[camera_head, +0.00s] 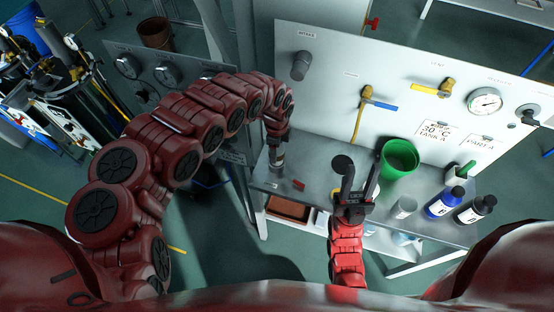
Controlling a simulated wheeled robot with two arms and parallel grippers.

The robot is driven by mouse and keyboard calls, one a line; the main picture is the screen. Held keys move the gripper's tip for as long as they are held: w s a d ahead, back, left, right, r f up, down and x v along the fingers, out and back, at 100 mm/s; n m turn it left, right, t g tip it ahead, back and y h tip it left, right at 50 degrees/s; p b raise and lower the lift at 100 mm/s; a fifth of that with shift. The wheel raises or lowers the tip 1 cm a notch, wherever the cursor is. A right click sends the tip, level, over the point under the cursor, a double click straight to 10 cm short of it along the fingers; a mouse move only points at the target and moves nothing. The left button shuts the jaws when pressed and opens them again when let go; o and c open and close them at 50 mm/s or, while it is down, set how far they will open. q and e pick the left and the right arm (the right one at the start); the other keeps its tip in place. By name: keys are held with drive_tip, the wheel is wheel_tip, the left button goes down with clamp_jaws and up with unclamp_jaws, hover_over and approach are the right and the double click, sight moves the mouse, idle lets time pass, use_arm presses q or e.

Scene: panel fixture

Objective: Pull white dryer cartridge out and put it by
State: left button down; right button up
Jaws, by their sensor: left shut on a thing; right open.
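My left gripper (277,140) reaches down over the left end of the grey bench, below the panel.
The white panel (325,110) carries valves, a gauge (485,101) and a dark knob (301,65). A small red piece (298,184) lies nearer the left.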

use_arm(q)
drive_tip(key=shift+r+p, duration=0.6)
drive_tip(key=shift+r, duration=0.2)
wheel_tip(320, 180, up, 5)
drive_tip(key=p, duration=0.4)
idle(0.6)
drive_tip(key=shift+d+f, duration=0.1)
